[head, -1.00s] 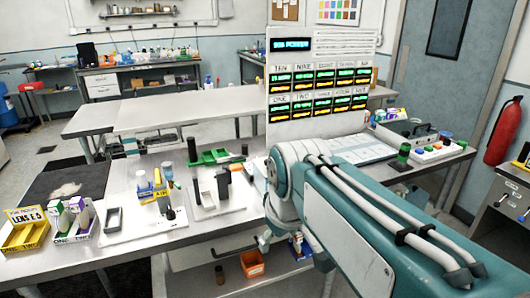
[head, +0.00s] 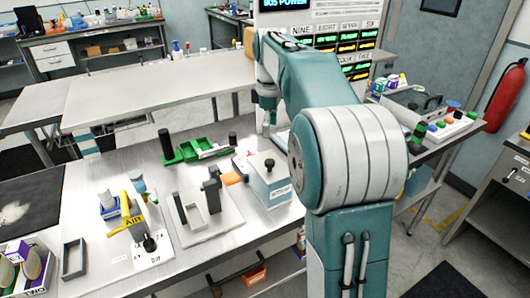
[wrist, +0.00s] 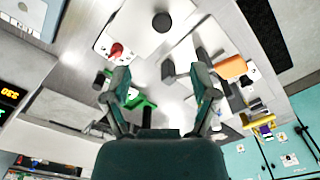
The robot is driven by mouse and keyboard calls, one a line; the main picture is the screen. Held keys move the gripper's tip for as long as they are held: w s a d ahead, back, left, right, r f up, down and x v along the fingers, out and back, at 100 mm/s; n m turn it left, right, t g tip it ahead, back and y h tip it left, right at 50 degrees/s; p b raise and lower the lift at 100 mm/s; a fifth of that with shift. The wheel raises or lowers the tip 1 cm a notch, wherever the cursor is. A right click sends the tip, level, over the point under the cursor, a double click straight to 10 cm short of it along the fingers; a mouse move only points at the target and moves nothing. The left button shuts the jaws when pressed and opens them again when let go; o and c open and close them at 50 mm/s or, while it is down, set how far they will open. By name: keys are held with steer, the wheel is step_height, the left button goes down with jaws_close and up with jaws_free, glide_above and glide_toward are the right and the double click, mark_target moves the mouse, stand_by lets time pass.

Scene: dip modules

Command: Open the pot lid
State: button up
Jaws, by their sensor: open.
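The pot (head: 272,190) is a pale blue-grey box with a printed label on its front, standing on the metal bench. Its flat light lid (head: 262,167) lies on top with a black knob (head: 269,163) in it. In the wrist view the lid (wrist: 140,22) and its round black knob (wrist: 161,22) are at the top middle, beyond my fingertips. My gripper (wrist: 161,80) is open with nothing between its fingers. In the head view my forearm hangs down behind the pot, and the gripper's fingertips are hard to make out there.
A green tray (head: 200,148) with a black post lies behind and left of the pot. A white base with dark upright blocks (head: 213,190) and a yellow-handled fixture (head: 134,210) stand left. A display panel rises behind my arm. Bare bench lies between fixtures.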

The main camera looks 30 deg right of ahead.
mark_target(269, 161)
step_height(269, 161, down, 11)
steer(key=shift+s+r, duration=0.1)
steer(key=shift+r, duration=0.1)
stand_by(0.3)
steer(key=shift+a, duration=0.1)
jaws_close()
